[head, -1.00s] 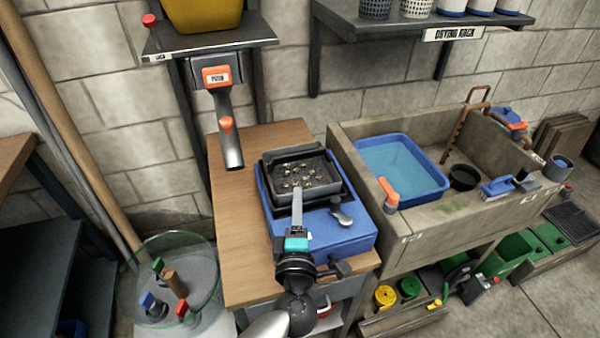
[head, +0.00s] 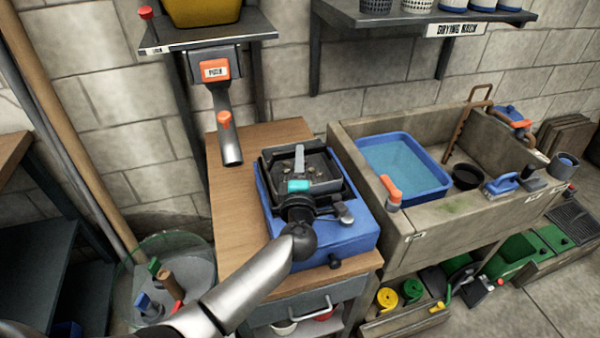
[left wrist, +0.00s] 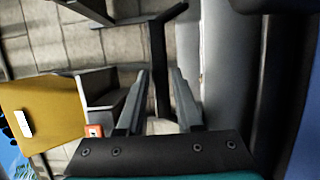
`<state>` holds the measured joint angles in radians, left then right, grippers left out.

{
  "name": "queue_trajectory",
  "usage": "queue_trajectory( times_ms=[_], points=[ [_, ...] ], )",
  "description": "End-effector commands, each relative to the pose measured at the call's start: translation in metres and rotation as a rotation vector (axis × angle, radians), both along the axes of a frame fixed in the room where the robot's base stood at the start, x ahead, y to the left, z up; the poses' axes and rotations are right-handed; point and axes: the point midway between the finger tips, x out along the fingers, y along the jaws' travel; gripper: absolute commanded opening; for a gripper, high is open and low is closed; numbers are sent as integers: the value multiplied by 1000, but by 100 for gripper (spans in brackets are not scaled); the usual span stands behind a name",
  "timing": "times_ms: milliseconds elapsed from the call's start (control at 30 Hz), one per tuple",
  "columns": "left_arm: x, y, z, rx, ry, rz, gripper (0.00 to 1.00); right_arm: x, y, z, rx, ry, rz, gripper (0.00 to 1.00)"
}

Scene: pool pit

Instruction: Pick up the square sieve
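The square sieve (head: 327,165) is a dark square tray holding small brown bits. It sits on a blue device (head: 352,228) on the wooden bench top. My left gripper (head: 299,152) reaches over the sieve from the front and hides part of its middle and near side. In the left wrist view the two fingers (left wrist: 160,95) stand apart with a gap between them, and I see nothing gripped. Dark grey bands at the right of that view (left wrist: 225,60) look like the sieve's side, close to the fingers; contact cannot be told. My right gripper is not in view.
A stone sink (head: 455,215) with a blue water tub (head: 440,190) stands right of the bench. A shelf with a yellow bin (head: 200,12) is above. The bench's left side (head: 235,205) is clear.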

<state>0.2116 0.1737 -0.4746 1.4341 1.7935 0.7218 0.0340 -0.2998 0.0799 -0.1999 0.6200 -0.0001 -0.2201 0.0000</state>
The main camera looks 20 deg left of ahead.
Motion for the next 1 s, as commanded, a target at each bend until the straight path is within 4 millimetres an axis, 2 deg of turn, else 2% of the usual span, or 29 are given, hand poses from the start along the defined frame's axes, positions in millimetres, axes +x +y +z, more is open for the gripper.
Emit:
queue_trajectory(
  times_ms=[100, 367, 667, 1000],
  points=[
    [7, 2, 0, 0, 0, 0, 35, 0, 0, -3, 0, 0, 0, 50],
    [8, 3, 0, 0, 1, 0, 34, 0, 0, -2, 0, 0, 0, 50],
    [8, 2, 0, 0, 1, 0, 0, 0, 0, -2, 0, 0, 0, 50],
    [8, 2, 0, 0, 1, 0, 0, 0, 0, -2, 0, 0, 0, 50]
  ],
)
